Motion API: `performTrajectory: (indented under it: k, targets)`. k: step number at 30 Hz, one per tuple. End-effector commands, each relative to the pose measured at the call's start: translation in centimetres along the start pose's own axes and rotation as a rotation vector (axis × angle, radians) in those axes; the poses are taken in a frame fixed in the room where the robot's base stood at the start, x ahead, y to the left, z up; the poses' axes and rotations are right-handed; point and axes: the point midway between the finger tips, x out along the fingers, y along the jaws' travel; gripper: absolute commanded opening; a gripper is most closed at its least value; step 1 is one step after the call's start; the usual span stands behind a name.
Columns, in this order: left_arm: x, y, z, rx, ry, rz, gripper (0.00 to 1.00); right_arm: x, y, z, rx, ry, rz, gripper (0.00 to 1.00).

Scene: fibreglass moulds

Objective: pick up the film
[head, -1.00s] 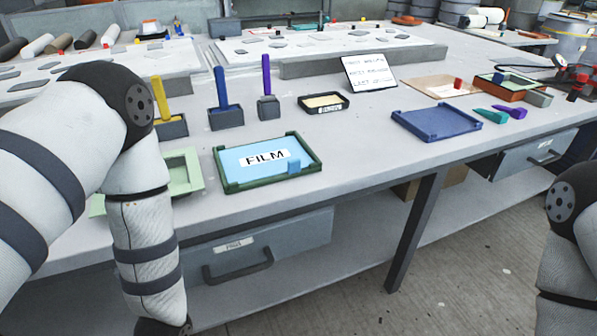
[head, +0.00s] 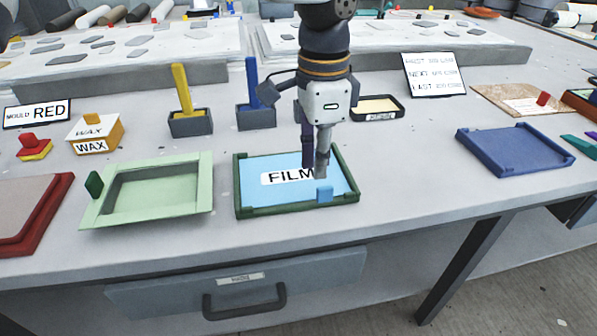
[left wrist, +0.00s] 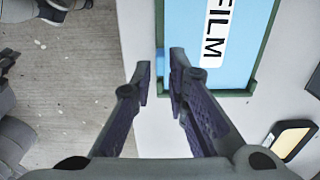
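The film (head: 252,168) is a light blue sheet labelled FILM, lying in a dark green tray (head: 290,209). A small blue block (head: 325,194) stands on it near the tray's front edge. My left gripper (head: 315,168) points down over the right part of the film, behind the block in the picture. There the film (left wrist: 240,70) and tray edge (left wrist: 159,25) lie beyond the fingers. My right gripper is not in view.
A pale green mould (head: 160,190) stands left of the tray, with a wax box (head: 95,135) behind it. Holders with yellow (head: 190,122) and blue (head: 257,117) handles stand behind. A dark blue tray (head: 515,150) lies right, with bare tabletop between.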

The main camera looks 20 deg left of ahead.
Motion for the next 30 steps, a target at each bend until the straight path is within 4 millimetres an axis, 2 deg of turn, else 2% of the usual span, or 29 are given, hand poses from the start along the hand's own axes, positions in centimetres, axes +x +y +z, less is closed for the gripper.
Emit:
performTrajectory:
  k: [5,9,12,19,20,21,22,30]
  targets:
    - [2.5,0.1,-0.1,0.000,-0.002,0.004,0.15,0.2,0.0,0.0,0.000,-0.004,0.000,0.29]
    - [5.3,0.2,-0.6,-0.001,-0.003,0.005,0.15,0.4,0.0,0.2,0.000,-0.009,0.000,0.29]
    - [6.5,0.2,-0.6,0.000,-0.001,0.001,0.15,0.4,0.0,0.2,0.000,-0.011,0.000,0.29]
    - [6.7,0.1,-0.6,-0.002,0.002,-0.002,0.15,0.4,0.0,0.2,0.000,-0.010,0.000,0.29]
    - [6.7,0.1,-0.6,-0.002,0.002,-0.002,0.10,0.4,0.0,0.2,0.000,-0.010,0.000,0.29]
    - [6.7,0.1,-0.6,-0.002,0.002,-0.002,0.01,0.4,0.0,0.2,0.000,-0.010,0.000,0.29]
    - [6.7,0.1,-0.6,-0.002,0.002,-0.002,0.00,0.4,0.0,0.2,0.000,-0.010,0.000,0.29]
    - [6.7,0.1,-0.6,-0.002,0.002,-0.002,0.00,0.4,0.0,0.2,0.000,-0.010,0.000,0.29]
